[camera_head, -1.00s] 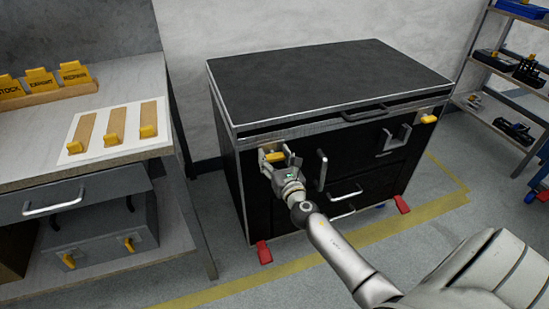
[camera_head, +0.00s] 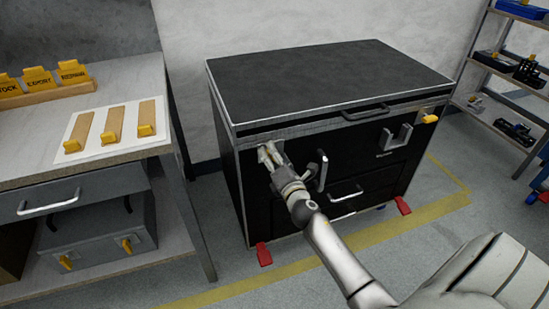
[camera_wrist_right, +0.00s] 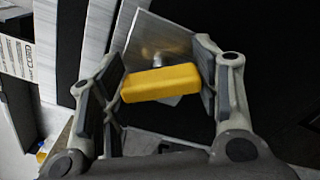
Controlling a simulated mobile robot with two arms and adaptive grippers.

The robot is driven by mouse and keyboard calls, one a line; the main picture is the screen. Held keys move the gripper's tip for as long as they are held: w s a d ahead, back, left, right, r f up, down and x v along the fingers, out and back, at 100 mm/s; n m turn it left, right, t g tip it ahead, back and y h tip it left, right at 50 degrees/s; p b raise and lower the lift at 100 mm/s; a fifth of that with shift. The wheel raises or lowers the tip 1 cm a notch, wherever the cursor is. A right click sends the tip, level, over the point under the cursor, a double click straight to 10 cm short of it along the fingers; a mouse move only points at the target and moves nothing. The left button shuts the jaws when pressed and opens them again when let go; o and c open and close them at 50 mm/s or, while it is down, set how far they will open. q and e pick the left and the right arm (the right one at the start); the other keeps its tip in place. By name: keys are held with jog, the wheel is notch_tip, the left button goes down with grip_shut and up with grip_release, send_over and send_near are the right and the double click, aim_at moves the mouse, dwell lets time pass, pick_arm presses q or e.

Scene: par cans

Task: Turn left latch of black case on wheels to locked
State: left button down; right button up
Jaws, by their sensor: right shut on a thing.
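The black case on wheels (camera_head: 330,82) stands against the wall with its lid down. My right gripper (camera_head: 268,152) is at the left latch, near the upper left of the case front. In the right wrist view the latch's yellow handle (camera_wrist_right: 160,83) lies between my two fingers (camera_wrist_right: 160,88), which close on its ends, in front of a grey metal plate (camera_wrist_right: 158,38). In the head view the gripper hides most of this latch. The right latch (camera_head: 429,118) shows yellow at the case's upper right. My left gripper is out of view.
A grey handle (camera_head: 322,170) stands out from the case front just right of my gripper. A bench (camera_head: 40,150) with yellow-tipped wooden pieces stands at left. Red wheel parts (camera_head: 263,254) stick out at floor level. Shelves (camera_head: 500,100) stand at right.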

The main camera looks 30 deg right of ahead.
jog(key=m, duration=0.3)
jog(key=shift+m, duration=1.4)
jog(key=shift+f, duration=0.1)
jog(key=shift+m+p, duration=0.3)
jog(key=shift+m, duration=0.3)
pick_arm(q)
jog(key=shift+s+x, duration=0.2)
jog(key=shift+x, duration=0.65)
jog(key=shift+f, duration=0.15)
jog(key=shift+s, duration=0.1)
pick_arm(e)
jog(key=o, duration=1)
